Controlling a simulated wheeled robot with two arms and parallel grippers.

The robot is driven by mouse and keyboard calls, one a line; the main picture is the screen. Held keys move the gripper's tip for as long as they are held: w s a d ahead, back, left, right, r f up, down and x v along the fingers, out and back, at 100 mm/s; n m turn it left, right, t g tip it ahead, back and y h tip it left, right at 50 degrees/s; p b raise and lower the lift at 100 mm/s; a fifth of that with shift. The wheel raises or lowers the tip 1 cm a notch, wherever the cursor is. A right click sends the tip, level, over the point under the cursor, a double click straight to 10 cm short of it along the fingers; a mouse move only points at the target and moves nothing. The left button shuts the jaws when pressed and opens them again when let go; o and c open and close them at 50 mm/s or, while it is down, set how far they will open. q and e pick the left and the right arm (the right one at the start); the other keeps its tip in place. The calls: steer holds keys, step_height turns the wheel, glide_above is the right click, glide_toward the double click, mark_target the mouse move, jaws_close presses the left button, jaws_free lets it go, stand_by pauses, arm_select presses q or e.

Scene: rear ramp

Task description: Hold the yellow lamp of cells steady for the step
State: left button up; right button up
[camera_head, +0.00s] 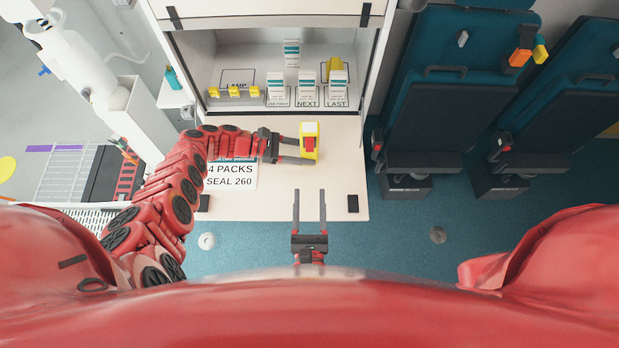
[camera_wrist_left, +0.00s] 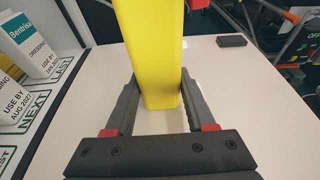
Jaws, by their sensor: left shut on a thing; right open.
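The yellow lamp (camera_head: 310,140) stands on the white worktop, upright as far as I can tell, with a red and white part on its top. My left gripper (camera_head: 302,145) reaches in from the left and is shut on the lamp. In the left wrist view the lamp's yellow body (camera_wrist_left: 152,50) sits between the two dark fingers of the left gripper (camera_wrist_left: 158,105). My right gripper (camera_head: 310,195) is open and empty, at the front edge of the worktop, below the lamp in the head view.
A cabinet shelf behind holds several dressing boxes (camera_head: 307,90) and small yellow pieces (camera_head: 234,91) by a LAMP label. A card (camera_head: 230,176) reads "4 PACKS SEAL 260". A small black block (camera_head: 352,203) lies at the worktop's right front. Dark teal seats (camera_head: 440,90) stand right.

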arm_select(q)
steer(key=o, duration=1.1)
steer(key=shift+c, duration=0.2)
steer(key=shift+a, duration=0.15)
